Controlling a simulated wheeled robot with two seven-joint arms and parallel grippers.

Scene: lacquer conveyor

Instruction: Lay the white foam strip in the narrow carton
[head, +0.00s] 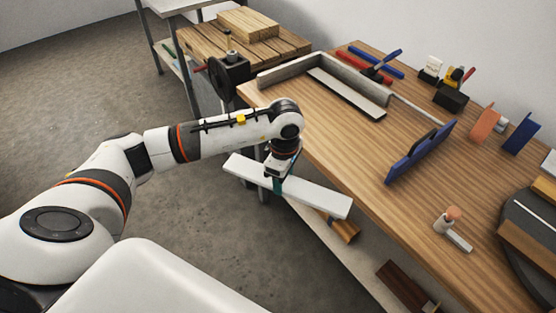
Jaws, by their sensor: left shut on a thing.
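My left gripper (281,179) is shut on a long white strip (318,197), which looks like the foam strip. It grips the strip near its middle from above. The strip hangs in the air beside the near-left edge of the workbench, pointing from upper left to lower right. No narrow carton can be told for certain. A grey, low-walled corner piece (300,69) stands at the far left of the bench, with another flat pale strip (345,92) lying inside its angle. My right gripper is not in view.
The wooden workbench (345,140) has free room in its near middle. A blue upright panel (420,152) stands there, with a small white item (446,222) nearer. A round dark plate (535,225) is at right. A slatted wooden table (200,45) stands behind left.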

